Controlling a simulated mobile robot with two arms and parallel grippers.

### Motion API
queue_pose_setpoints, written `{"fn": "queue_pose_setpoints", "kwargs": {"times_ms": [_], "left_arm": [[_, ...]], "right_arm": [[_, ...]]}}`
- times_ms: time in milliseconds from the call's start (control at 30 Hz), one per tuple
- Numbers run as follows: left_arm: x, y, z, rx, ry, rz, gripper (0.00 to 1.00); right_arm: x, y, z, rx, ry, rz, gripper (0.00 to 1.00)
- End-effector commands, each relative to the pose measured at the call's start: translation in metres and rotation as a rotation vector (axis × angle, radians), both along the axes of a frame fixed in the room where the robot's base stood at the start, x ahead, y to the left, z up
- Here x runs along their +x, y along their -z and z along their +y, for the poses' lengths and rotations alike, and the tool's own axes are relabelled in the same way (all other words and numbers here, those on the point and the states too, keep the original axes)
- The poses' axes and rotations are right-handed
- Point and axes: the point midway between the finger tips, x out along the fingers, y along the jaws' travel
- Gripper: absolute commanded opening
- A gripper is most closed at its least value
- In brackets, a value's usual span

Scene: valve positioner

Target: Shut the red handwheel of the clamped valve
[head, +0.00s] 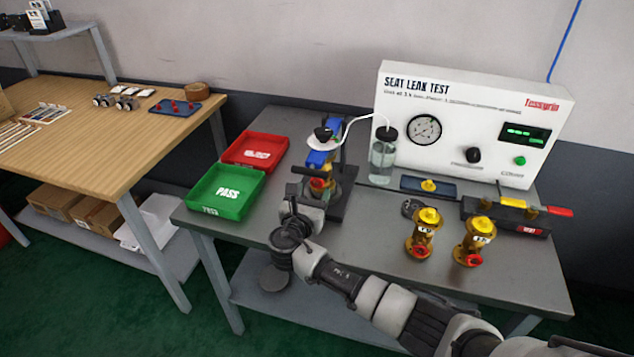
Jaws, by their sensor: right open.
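The clamped valve (331,172) is a yellow body held upright in a dark fixture with blue clamp parts (319,157), left of centre on the grey bench. Its red handwheel (317,184) faces me and is partly hidden by my right gripper. My right gripper (308,186) is open, with its fingers close around or just in front of the handwheel; I cannot tell whether they touch it. My left gripper is not in view.
A green PASS tray (207,205) and a red tray (235,155) stand left of the fixture. The white SEAT LEAK TEST panel (470,95) and a clear bottle (383,160) are behind.

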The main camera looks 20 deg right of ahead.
Motion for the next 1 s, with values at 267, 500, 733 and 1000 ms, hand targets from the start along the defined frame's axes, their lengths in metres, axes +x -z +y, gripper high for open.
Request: {"fn": "queue_pose_setpoints", "kwargs": {"times_ms": [267, 500, 733, 1000], "left_arm": [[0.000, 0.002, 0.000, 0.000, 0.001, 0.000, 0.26], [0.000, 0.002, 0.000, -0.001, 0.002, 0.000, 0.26], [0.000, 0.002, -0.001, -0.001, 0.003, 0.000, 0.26], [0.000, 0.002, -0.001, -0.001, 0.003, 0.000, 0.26]], "right_arm": [[0.033, 0.000, -0.022, 0.002, 0.000, 0.000, 0.61], [0.038, 0.001, -0.026, 0.004, 0.000, 0.001, 0.61], [0.038, 0.001, -0.026, 0.004, 0.000, 0.001, 0.49], [0.038, 0.001, -0.026, 0.004, 0.000, 0.001, 0.12]]}}
